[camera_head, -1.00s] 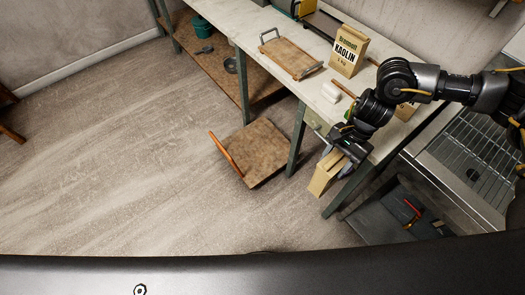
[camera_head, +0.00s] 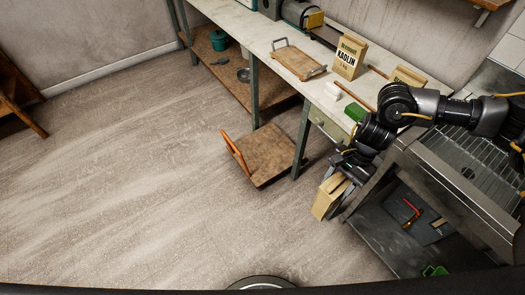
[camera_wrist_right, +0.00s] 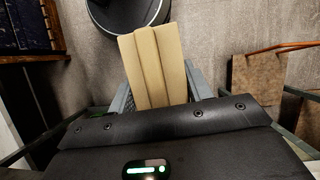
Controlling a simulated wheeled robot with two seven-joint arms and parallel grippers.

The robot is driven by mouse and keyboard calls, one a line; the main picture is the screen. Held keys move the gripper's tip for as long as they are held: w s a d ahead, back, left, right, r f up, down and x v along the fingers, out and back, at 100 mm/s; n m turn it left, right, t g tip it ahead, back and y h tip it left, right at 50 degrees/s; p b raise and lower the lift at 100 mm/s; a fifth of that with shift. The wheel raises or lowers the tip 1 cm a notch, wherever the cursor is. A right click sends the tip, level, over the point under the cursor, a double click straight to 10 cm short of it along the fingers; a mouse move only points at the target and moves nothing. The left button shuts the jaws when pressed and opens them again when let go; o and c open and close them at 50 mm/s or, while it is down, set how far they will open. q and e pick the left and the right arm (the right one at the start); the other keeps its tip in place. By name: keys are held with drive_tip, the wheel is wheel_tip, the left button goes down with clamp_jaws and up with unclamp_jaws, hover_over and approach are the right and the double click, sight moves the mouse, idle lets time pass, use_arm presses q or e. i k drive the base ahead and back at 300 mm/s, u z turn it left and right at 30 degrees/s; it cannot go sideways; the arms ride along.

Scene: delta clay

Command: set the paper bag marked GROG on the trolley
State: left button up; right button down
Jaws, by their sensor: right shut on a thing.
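My right gripper (camera_head: 345,178) is shut on a tan paper bag (camera_head: 327,198) and holds it in the air in front of the workbench. The bag also shows between the fingers in the right wrist view (camera_wrist_right: 155,65); no marking on it is readable. The trolley (camera_head: 270,155), a low brown platform with an orange handle at its left, stands on the floor by the bench legs, left of the bag and apart from it. Part of the trolley shows at the right of the wrist view (camera_wrist_right: 255,80). My left gripper is not in view.
The workbench (camera_head: 262,28) holds a wooden tray (camera_head: 298,60), a KAOLIN bag (camera_head: 350,57), another tan bag (camera_head: 408,76), a white block (camera_head: 332,91) and a green block (camera_head: 355,112). A metal rack unit (camera_head: 465,165) stands at the right. The floor left of the trolley is clear.

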sight(257, 145)
drive_tip(key=u, duration=0.75)
drive_tip(key=i, duration=1.1)
drive_tip(key=u, duration=0.75)
drive_tip(key=i, duration=1.55)
drive_tip(key=z, duration=1)
drive_tip(key=i, duration=0.85)
drive_tip(key=z, duration=1.2)
drive_tip(key=i, duration=0.3)
drive_tip(key=z, duration=0.25)
